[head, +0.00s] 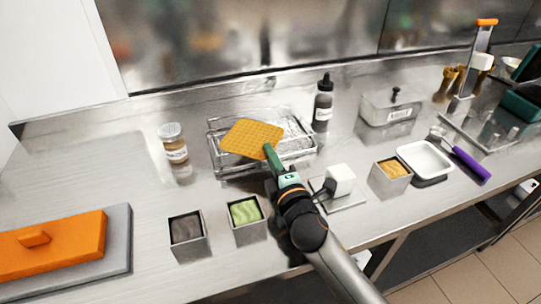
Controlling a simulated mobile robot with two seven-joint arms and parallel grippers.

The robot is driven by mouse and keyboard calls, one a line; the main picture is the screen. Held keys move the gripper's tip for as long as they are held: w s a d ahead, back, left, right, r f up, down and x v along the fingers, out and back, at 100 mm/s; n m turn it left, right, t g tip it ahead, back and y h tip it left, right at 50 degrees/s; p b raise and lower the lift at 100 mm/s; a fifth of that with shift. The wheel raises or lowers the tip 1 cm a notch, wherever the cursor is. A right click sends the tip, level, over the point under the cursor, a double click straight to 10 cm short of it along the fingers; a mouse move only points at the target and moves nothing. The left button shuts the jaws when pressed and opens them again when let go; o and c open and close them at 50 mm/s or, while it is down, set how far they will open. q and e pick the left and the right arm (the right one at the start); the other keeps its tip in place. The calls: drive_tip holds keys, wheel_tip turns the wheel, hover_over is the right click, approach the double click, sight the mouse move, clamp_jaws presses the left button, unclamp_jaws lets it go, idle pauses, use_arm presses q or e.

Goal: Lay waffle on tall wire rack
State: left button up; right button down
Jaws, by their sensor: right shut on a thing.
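The waffle (248,137) is a flat, golden, gridded piece in the middle of the head view. My right gripper (269,153) is shut on its near right edge, with green fingers. The waffle is over the wire rack (297,130), a silvery wire frame on the steel counter, and hides part of its top. I cannot tell whether the waffle touches the wires or hangs just above them. My left gripper is not in view.
A labelled jar (173,143) stands left of the rack and a dark bottle (323,102) behind it on the right. Tubs of grey (187,235) and green (246,217) filling stand in front. A white block (341,180) is right of my gripper. The left counter has free room.

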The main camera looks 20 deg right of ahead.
drive_tip(key=shift+f, duration=0.1)
drive_tip(key=c, duration=1)
unclamp_jaws()
